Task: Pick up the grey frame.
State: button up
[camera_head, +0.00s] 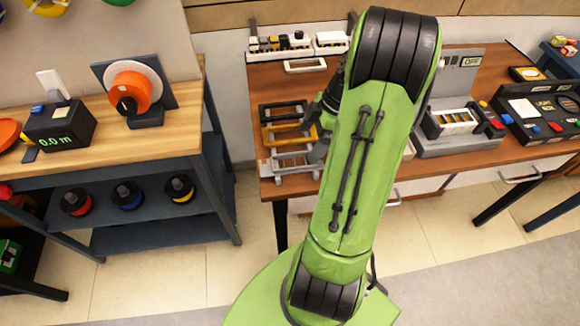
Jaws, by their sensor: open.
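The grey frame (292,168) lies near the front left edge of the brown desk (277,84). It is ladder-like, with side rails and crossbars. A yellow frame (283,133) and a black frame (283,110) lie behind it in a row. My gripper (316,122) is above the right end of these frames, pointing down, open. It is partly hidden behind my green arm, so its exact gap to the grey frame cannot be told.
A grey slotted device (452,122) and a black control panel (540,108) stand to the right. A wooden-topped bench (75,165) with a spool (133,88) is at left.

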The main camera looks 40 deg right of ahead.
jog(key=b+x, duration=0.2)
jog(key=x, duration=0.5)
jog(key=shift+w+a+f, duration=0.1)
jog(key=shift+f, duration=0.3)
jog(key=shift+r, duration=0.1)
jog(key=c, duration=1.1)
